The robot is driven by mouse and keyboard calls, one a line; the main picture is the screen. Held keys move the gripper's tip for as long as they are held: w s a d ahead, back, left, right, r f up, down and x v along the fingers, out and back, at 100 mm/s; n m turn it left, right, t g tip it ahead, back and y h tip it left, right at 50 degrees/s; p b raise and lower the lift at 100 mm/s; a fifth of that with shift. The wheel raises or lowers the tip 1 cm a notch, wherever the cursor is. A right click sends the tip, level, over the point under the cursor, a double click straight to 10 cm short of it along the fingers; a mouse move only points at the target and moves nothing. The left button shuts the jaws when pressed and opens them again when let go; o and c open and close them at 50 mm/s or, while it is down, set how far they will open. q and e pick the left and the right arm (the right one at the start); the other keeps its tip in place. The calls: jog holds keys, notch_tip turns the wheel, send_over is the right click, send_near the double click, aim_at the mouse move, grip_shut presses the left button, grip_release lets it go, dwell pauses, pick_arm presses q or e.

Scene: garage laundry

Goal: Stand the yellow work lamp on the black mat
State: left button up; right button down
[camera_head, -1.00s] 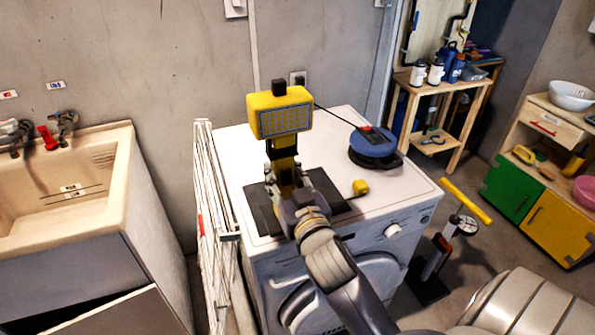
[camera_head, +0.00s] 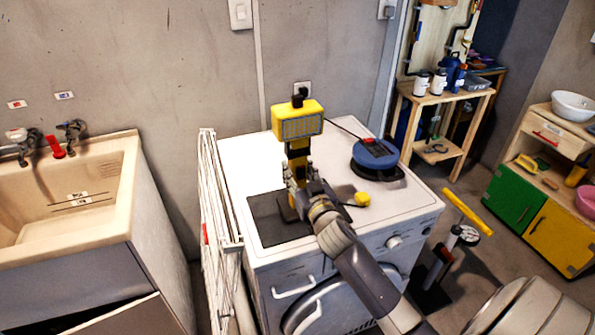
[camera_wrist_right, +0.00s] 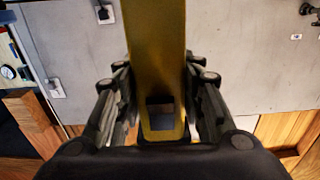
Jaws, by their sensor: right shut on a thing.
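The yellow work lamp (camera_head: 298,124) is upright in the head view, with its lit-panel head at the top and a yellow post below. My right gripper (camera_head: 300,186) is shut on its post. The wrist view also shows the yellow post (camera_wrist_right: 155,50) between the fingers (camera_wrist_right: 160,105). The black mat (camera_head: 265,222) lies on the front left of the white washer top. The lamp's lower end is over the mat's right part in the picture; my gripper partly hides it, and I cannot tell whether it touches. My left gripper is out of view.
A blue cable reel (camera_head: 376,156) sits on the washer top (camera_head: 400,200), right of the lamp. A small yellow object (camera_head: 362,199) lies near the mat's right edge. A folded white drying rack (camera_head: 215,210) stands along the washer's left side, beside the sink (camera_head: 70,200).

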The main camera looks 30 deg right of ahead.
jog(key=c, duration=1.1)
grip_release()
jog(key=shift+f, duration=0.1)
jog(key=shift+o, duration=0.2)
jog(key=b+v, duration=0.2)
jog(key=v, duration=1)
